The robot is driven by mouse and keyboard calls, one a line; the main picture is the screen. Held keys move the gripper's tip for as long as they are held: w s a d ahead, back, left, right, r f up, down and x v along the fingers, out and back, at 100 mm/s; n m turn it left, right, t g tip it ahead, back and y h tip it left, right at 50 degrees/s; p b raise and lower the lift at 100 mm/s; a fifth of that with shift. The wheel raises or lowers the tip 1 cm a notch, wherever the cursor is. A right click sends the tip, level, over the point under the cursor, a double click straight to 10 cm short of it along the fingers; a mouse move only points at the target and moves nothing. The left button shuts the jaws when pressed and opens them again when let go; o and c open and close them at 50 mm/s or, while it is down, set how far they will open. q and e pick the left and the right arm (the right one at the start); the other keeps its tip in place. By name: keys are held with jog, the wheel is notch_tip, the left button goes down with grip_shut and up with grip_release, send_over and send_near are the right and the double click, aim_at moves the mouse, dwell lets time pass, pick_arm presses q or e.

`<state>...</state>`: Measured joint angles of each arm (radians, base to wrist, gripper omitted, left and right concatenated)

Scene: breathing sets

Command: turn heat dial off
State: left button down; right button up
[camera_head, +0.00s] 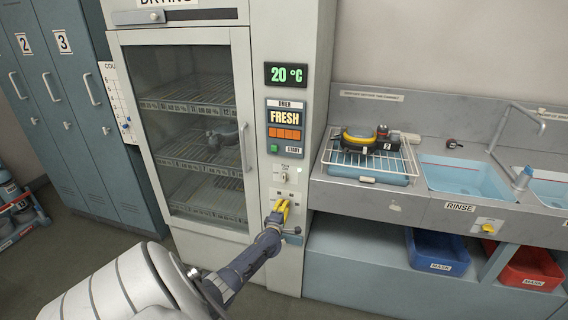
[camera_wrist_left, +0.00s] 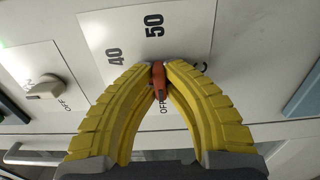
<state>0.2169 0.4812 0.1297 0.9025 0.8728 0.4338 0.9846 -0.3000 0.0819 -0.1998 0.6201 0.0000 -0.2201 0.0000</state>
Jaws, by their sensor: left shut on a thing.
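The heat dial (camera_wrist_left: 158,88) is an orange-red knob on a white plate marked 40, 50 and a partly covered OFF in the left wrist view. My left gripper (camera_wrist_left: 159,72) has its yellow fingers closed on the dial, one on each side. In the head view my left gripper (camera_head: 281,207) is at the lower part of the drying cabinet's control panel and hides the dial. The cabinet display (camera_head: 286,75) reads 20 °C. My right gripper is not in view.
A switch (camera_head: 283,177) marked OFF sits on the panel just above the dial; it also shows in the left wrist view (camera_wrist_left: 45,89). The glass cabinet door (camera_head: 190,130) is closed. A sink counter (camera_head: 370,192) with a wire rack stands to the right.

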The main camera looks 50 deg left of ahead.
pick_arm(q)
jog(key=c, duration=1.5)
grip_release()
jog(key=shift+o, duration=0.2)
jog(key=v, duration=1.2)
jog(key=shift+w, duration=0.1)
